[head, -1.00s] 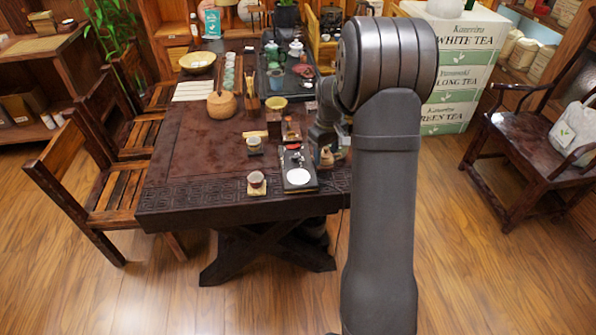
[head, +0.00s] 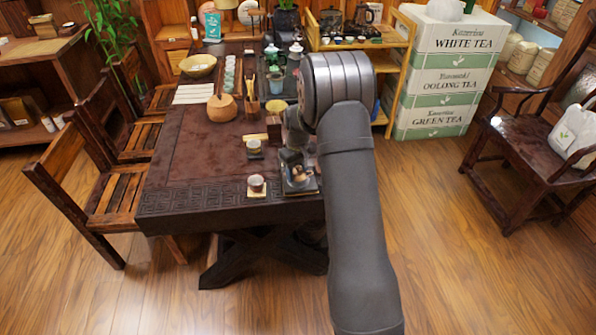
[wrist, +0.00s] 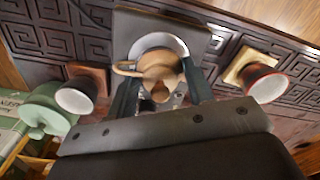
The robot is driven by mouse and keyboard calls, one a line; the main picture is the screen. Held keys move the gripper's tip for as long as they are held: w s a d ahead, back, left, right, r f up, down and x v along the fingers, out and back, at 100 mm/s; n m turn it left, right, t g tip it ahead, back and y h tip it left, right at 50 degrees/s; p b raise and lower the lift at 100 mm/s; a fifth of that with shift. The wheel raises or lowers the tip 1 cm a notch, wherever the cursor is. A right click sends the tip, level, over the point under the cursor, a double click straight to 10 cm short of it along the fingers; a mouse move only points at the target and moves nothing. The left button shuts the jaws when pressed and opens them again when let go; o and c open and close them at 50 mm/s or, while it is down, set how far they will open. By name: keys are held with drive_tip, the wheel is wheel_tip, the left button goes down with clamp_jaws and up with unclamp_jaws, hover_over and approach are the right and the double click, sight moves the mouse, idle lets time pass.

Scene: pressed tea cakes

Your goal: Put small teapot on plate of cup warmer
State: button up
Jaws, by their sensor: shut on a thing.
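The small brown teapot (wrist: 160,72) is between the two fingers of my gripper (wrist: 162,90), which is shut on it. In the head view the teapot (head: 298,174) shows partly below my gripper (head: 293,163). The cup warmer (wrist: 187,27) is a dark flat slab with a round white plate (wrist: 160,41). The plate's rim shows behind the teapot, which overlaps it in the wrist view. I cannot tell whether the teapot touches the plate or hangs just above it. In the head view the cup warmer (head: 309,190) is mostly hidden by the gripper and teapot.
A cup (head: 256,183) on a square coaster stands left of the warmer near the table's front edge. Another cup (head: 254,146) stands farther back. Wooden pieces (head: 274,128) are behind the gripper. A pale green lidded pot (wrist: 48,108) shows at left in the wrist view.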

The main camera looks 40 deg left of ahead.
sight(298, 167)
drive_tip(key=shift+f, duration=0.1)
drive_tip(key=o, duration=1)
wheel_tip(298, 167, up, 12)
drive_tip(key=shift+f, duration=4.1)
